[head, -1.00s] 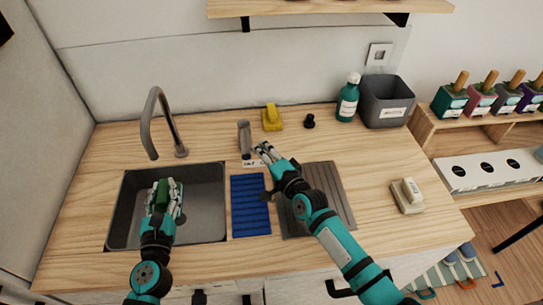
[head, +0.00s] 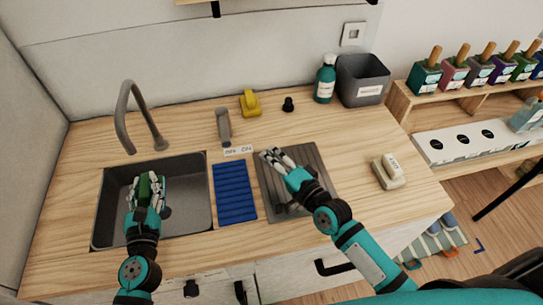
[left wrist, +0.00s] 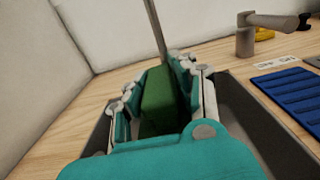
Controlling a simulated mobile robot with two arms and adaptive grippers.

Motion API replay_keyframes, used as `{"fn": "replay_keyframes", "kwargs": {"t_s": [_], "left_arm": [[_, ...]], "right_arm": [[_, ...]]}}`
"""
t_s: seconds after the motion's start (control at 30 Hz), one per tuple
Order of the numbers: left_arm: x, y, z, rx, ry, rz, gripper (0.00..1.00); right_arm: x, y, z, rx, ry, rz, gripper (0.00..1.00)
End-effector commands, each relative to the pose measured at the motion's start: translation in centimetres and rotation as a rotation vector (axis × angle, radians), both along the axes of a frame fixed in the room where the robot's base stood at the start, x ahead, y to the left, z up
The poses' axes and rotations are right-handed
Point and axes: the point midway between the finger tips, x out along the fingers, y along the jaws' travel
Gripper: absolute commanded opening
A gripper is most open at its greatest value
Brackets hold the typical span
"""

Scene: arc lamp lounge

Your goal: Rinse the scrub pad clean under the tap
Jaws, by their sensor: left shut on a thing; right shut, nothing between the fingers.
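The green scrub pad (head: 145,187) is held between the fingers of my left gripper (head: 147,183), over the grey sink (head: 190,210). The left wrist view shows the pad (left wrist: 158,100) as a plain green block between the gripper's fingers (left wrist: 160,90). Any dirt on it cannot be made out. The curved grey tap (head: 124,110) rises behind the sink, and no water stream shows. Its grey lever (head: 223,127) stands to the right, behind an OFF/ON label (head: 238,150). My right gripper (head: 277,157) is shut and empty above the grey ribbed drainboard (head: 312,165), apart from the lever.
A blue ribbed mat (head: 235,192) lies right of the sink. A yellow object (head: 250,103), a small black knob (head: 288,104), a teal bottle (head: 325,80) and a grey bin (head: 361,80) stand along the back. A cream block (head: 390,172) sits at the right. Bare counter lies between.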

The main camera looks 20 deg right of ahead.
Motion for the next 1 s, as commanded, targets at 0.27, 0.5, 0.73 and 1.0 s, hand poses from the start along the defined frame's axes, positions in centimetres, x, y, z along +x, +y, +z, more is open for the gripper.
{"fn": "replay_keyframes", "kwargs": {"t_s": [0.27,0.5,0.73,1.0], "left_arm": [[-0.4,-0.4,0.0,0.0,0.0,-0.001,0.0],[-1.9,-1.6,-0.1,0.0,0.0,-0.001,0.0],[-3.3,-2.8,-0.1,-0.001,0.001,0.0,0.0],[-4.9,-4.3,-0.1,-0.001,0.0,0.0,0.0]], "right_arm": [[0.0,0.0,-0.1,0.0,0.0,0.0,0.0],[0.0,0.0,-0.4,0.0,0.0,0.0,0.0],[0.0,0.0,-0.8,0.0,0.0,0.0,0.0],[0.0,0.0,-1.3,0.0,0.0,0.0,0.0]]}}
